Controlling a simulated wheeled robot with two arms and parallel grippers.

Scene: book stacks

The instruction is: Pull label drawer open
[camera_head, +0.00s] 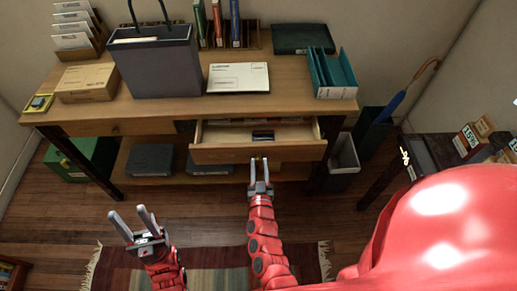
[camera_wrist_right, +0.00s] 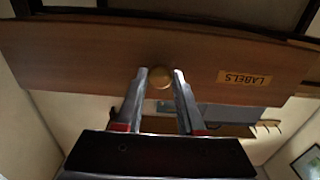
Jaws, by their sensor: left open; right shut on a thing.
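The label drawer (camera_head: 258,153) is a wooden drawer under the desk's right side, and it stands pulled out with its contents showing. My right gripper (camera_head: 260,165) is at the middle of the drawer front. In the wrist view its fingers (camera_wrist_right: 160,82) are closed around the knob, one on each side. My left gripper (camera_head: 136,221) is open and empty, above the floor to the left, well away from the drawer.
The wooden desk (camera_head: 185,104) holds a dark bag (camera_head: 158,68), a cardboard box (camera_head: 88,82), a white envelope (camera_head: 238,77) and a teal file holder (camera_head: 333,74). A grey bin (camera_head: 343,163) stands right of the drawer. Floor in front of the desk is clear around a striped rug (camera_head: 212,267).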

